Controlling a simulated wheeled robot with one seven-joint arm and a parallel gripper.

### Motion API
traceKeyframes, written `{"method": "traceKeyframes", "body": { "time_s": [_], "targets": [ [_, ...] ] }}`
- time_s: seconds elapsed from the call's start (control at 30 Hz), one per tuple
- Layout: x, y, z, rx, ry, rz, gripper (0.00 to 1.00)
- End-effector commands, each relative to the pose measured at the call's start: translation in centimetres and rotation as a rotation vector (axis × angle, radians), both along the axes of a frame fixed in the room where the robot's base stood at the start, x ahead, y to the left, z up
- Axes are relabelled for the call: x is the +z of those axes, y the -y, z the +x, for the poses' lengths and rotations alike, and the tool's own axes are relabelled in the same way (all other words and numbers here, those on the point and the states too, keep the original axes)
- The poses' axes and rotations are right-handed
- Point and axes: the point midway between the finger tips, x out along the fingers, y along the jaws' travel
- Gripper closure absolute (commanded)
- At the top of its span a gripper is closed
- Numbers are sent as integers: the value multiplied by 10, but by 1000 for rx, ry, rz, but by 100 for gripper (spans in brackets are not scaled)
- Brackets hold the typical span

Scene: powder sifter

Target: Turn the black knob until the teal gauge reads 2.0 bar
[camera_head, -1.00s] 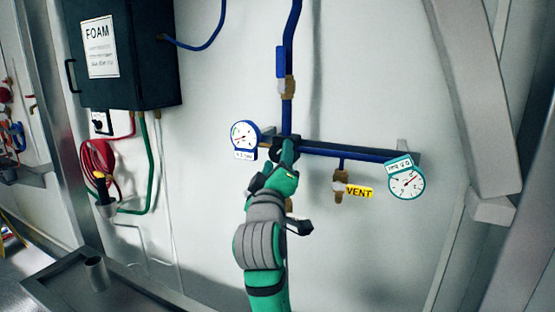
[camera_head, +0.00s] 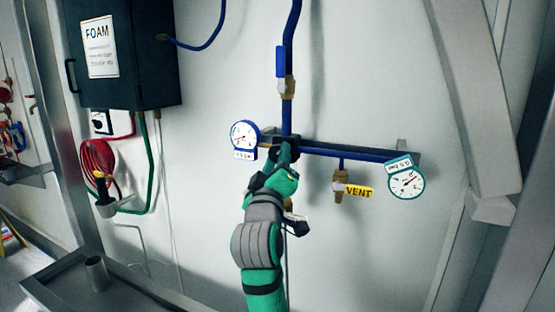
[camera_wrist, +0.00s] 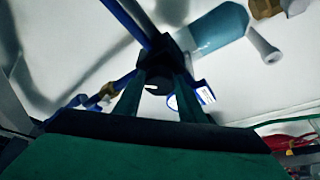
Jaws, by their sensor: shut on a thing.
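The black knob (camera_wrist: 156,86) sits on the blue pipe manifold and carries a white mark. My gripper (camera_wrist: 160,88) is shut on the knob, one green finger on each side of it. In the head view my gripper (camera_head: 283,158) covers most of the knob. The teal gauge (camera_head: 407,182) hangs at the right end of the blue horizontal pipe. It has a white dial with a red needle pointing to the upper right, and a small label above it. The numbers are too small to read with certainty.
A blue gauge (camera_head: 244,138) is left of the knob. A brass vent valve with a yellow VENT tag (camera_head: 359,192) hangs below the pipe. A dark FOAM box (camera_head: 122,55) and a red hose (camera_head: 97,163) are at the left. A metal tray (camera_head: 60,275) is at lower left.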

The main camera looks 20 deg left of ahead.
Motion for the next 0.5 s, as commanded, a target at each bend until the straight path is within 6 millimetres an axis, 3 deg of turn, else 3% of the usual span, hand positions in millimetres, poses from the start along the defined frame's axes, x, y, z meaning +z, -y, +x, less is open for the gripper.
{"method": "traceKeyframes", "body": {
  "time_s": [0.5],
  "targets": [
    [-4, -7, 0, 4, 48, 434, 86]
  ]
}}
